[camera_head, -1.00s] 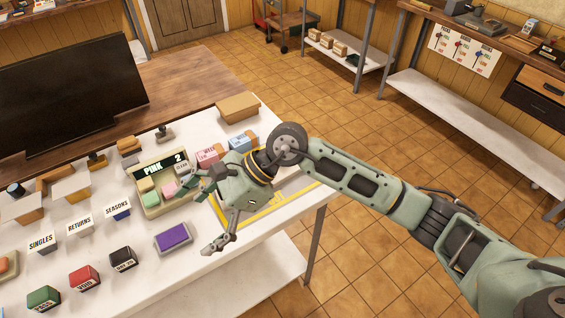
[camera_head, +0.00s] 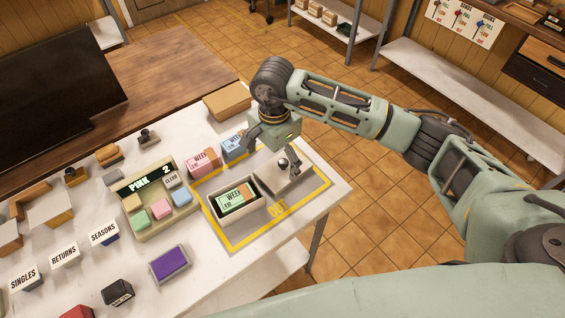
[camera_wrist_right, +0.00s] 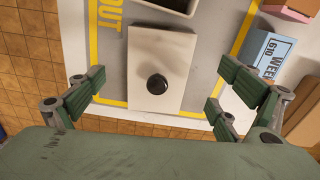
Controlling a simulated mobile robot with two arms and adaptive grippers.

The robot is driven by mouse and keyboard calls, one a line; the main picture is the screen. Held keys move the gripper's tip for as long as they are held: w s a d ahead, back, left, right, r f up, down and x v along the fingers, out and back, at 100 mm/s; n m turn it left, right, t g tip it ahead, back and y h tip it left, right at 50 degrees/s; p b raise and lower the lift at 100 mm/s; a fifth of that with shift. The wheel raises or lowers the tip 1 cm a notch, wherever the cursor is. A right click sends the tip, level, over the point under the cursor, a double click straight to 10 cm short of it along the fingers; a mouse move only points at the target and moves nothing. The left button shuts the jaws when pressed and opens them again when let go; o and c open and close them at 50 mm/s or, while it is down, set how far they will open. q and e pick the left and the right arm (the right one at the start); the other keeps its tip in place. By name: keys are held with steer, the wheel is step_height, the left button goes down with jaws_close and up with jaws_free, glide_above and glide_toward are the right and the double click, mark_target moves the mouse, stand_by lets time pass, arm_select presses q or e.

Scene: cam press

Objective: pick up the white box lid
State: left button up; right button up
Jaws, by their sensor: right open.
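The white box lid (camera_head: 271,178) lies flat on the grey mat inside the yellow outline marked OUT. It has a dark round knob on top, and in the right wrist view the lid (camera_wrist_right: 160,55) shows between my open fingers. My right gripper (camera_head: 272,155) is open and above the lid, with its fingers apart on either side, not gripping it. It also shows in the right wrist view (camera_wrist_right: 157,95). My left gripper is not in view.
Pink (camera_head: 203,162) and blue (camera_head: 235,145) WEED boxes stand behind the mat, with a cardboard box (camera_head: 228,101) further back. A tray (camera_head: 147,232) of coloured blocks is to the left. A purple pad (camera_head: 170,264) lies in front. The table's right edge is close to the lid.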

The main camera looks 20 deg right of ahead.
mark_target(277, 172)
steer(key=shift+s+d+f+p, duration=0.1)
steer(key=shift+f+p, duration=0.4)
steer(key=shift+f, duration=0.1)
steer(key=shift+s+d+f+p, duration=0.1)
steer(key=shift+f+p, duration=0.35)
steer(key=shift+f, duration=0.1)
steer(key=shift+w+f, duration=0.15)
steer(key=shift+f, duration=1.25)
steer(key=c, duration=1.2)
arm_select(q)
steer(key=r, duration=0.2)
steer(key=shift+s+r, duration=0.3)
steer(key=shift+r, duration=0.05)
arm_select(e)
steer(key=shift+w, duration=0.1)
steer(key=shift+c, duration=0.2)
